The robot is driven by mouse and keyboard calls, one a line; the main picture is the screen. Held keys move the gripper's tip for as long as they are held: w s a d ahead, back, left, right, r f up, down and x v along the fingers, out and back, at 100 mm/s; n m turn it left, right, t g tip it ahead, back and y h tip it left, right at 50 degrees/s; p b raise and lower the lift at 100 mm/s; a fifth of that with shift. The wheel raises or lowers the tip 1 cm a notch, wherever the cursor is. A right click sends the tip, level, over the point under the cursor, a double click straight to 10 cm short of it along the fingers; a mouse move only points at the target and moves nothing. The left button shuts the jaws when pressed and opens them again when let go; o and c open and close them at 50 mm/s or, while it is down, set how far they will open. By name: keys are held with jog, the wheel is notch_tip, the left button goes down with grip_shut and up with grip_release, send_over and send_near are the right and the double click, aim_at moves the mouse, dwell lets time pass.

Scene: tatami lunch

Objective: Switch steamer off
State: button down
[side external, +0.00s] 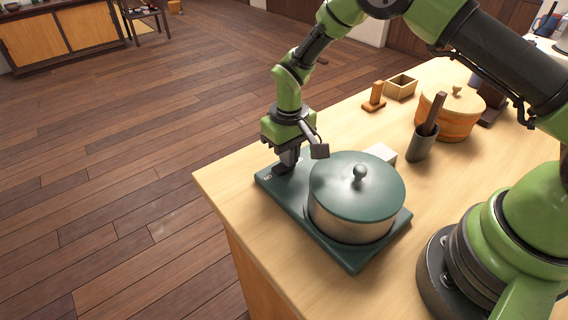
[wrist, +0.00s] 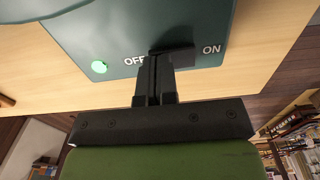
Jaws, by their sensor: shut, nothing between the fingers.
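The steamer is a steel pot with a dark green lid (side external: 345,195), standing on a dark green base plate (side external: 288,200). In the wrist view the plate (wrist: 80,30) carries an OFF label (wrist: 134,62), an ON label (wrist: 211,49) and a round green lamp (wrist: 99,67) that looks lit. A dark switch piece (wrist: 180,56) lies between the labels, partly hidden by my fingers. My gripper (side external: 284,167) is shut and low over the plate's far-left end; it also shows in the wrist view (wrist: 155,58) at the switch, beside OFF. I cannot tell whether it touches the switch.
A dark cup with a utensil (side external: 421,142), a wooden lidded tub (side external: 455,120), a small wooden box (side external: 400,87) and a wooden stand (side external: 374,97) are on the table (side external: 225,182) beyond the pot. A white block (side external: 381,153) sits behind the pot. The table's left edge is close to the plate.

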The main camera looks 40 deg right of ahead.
jog(key=shift+r, duration=3.5)
jog(key=s+d+r+m+t, duration=0.1)
jog(key=s+r, duration=0.1)
jog(key=r, duration=0.3)
jog(key=s+d+r+t+y, duration=0.1)
jog(key=s+r, duration=0.2)
jog(key=r, duration=0.3)
jog(key=s+r+m+t, duration=0.1)
jog(key=s+r, duration=0.1)
jog(key=r, duration=0.3)
jog(key=s+d+r+m+t, duration=0.1)
jog(key=s+r+t, duration=0.1)
jog(key=s, duration=0.6)
jog(key=s+r+m+t+y, duration=0.1)
jog(key=s+r+t, duration=0.1)
jog(key=s, duration=0.6)
jog(key=shift+d+r, duration=0.4)
jog(key=shift+r, duration=0.2)
jog(key=shift+s, duration=0.1)
